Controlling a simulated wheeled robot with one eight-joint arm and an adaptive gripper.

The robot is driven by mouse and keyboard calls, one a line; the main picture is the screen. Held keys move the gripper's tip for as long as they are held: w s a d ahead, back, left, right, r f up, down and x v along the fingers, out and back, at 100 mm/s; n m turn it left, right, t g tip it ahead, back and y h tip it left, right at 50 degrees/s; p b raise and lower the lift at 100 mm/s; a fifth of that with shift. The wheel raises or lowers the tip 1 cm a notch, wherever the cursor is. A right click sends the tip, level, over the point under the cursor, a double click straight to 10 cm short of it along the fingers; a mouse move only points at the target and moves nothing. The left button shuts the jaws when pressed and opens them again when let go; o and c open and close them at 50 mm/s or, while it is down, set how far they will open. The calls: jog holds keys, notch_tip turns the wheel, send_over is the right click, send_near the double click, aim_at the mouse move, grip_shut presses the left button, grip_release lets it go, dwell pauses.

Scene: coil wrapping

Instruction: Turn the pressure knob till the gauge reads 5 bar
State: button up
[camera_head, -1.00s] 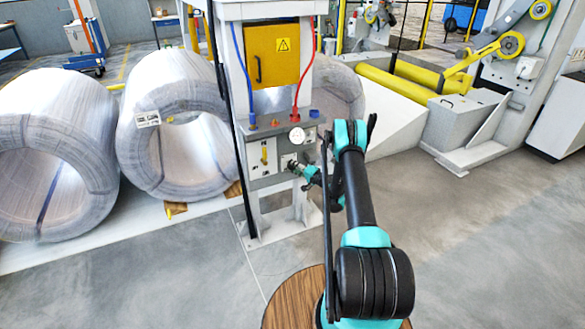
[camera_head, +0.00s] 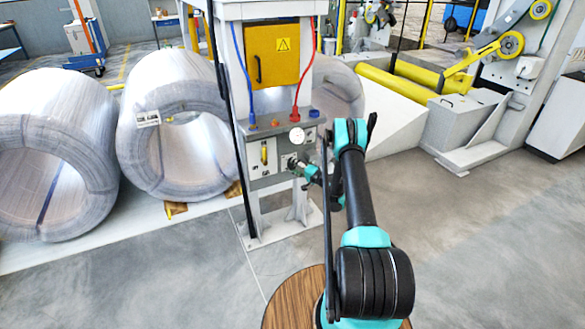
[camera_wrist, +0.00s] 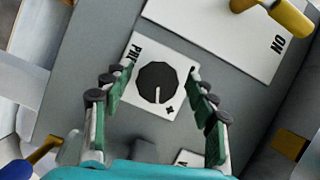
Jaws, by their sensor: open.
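The pressure knob (camera_wrist: 157,83) is a dark, many-sided dial with a light pointer mark, set on a white label plate (camera_wrist: 183,70) with partly readable lettering. In the wrist view, my gripper (camera_wrist: 155,95) is open, with its green-and-black fingers on either side of the knob and space between each finger and it. I cannot tell how far the fingertips are from the panel. In the head view my gripper (camera_head: 296,164) is at the lower front of the grey machine panel. The round white gauge (camera_head: 297,135) sits just above it. Its reading is too small to tell.
A yellow lever (camera_wrist: 285,15) by an ON mark is on a neighbouring plate. A red hose (camera_head: 304,80) and a blue hose (camera_head: 242,65) run down to the panel top. Large wrapped coils (camera_head: 50,150) stand to the left. The floor at right is clear.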

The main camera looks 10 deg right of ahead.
aim_at(286, 151)
jog(key=o, duration=0.4)
jog(key=r, duration=0.6)
jog(key=shift+w+a+r, duration=0.1)
jog(key=shift+w+r, duration=0.25)
jog(key=shift+w, duration=0.05)
jog(key=shift+s+d+r, duration=0.2)
jog(key=shift+r, duration=0.4)
jog(key=shift+s+d+r, duration=0.15)
jog(key=shift+s+r, duration=0.05)
jog(key=shift+r, duration=0.35)
jog(key=shift+c, duration=0.2)
jog(key=shift+s+a+r, duration=0.15)
jog(key=shift+a+r, duration=0.05)
jog(key=c, duration=0.4)
jog(key=shift+o, duration=0.2)
jog(key=shift+r, duration=0.15)
